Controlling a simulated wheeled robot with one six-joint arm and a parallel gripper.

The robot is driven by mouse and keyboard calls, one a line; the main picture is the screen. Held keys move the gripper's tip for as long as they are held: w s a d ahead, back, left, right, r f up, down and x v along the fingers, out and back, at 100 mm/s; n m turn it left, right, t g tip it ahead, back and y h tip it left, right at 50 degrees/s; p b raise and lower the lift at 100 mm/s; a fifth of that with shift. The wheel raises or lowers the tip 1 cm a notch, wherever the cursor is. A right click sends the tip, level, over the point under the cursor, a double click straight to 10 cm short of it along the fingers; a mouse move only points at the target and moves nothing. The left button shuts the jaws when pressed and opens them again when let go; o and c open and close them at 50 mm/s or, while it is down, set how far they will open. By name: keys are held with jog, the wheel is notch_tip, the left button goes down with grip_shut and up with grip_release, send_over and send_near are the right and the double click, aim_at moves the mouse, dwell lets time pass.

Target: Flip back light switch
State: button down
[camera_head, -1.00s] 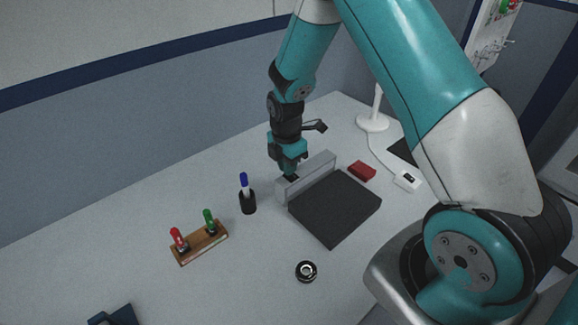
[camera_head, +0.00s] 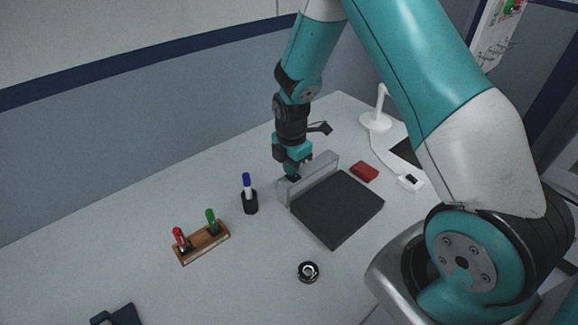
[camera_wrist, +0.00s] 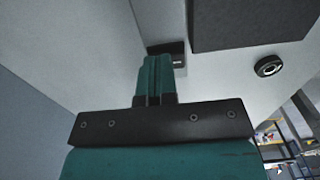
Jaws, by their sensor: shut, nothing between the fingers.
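My gripper (camera_head: 293,174) points down at the left end of the upright grey block (camera_head: 322,172), which stands along the back left edge of a flat black panel (camera_head: 338,208). Its fingers are together and empty. In the wrist view, the closed fingers (camera_wrist: 155,68) reach to a small dark part (camera_wrist: 168,50) with a pale mark; I cannot tell whether they touch it. A white box with a black switch (camera_head: 411,181) lies right of the panel, on a cable from the white lamp (camera_head: 377,121). I cannot tell which part is the back light switch or its position.
A red block (camera_head: 365,172) lies behind the panel. A blue marker in a black holder (camera_head: 250,203) and a wooden rack (camera_head: 203,243) with red and green markers stand left. A black ring (camera_head: 308,272) lies in front. The table's front middle is mostly clear.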

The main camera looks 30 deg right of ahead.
jog(key=shift+s+f+g, duration=0.3)
jog(key=shift+s+f, duration=0.35)
jog(key=shift+s, duration=0.1)
jog(key=r+p, duration=0.2)
jog(key=w+r+p, duration=0.1)
jog(key=r+p, duration=0.1)
jog(key=r, duration=0.1)
jog(key=shift+w+d+r, duration=0.1)
jog(key=shift+w+r, duration=0.1)
jog(key=shift+r, duration=0.15)
notch_tip(320, 180, up, 10)
jog(key=b, duration=0.3)
jog(key=shift+w+f, duration=0.2)
jog(key=shift+w, duration=0.25)
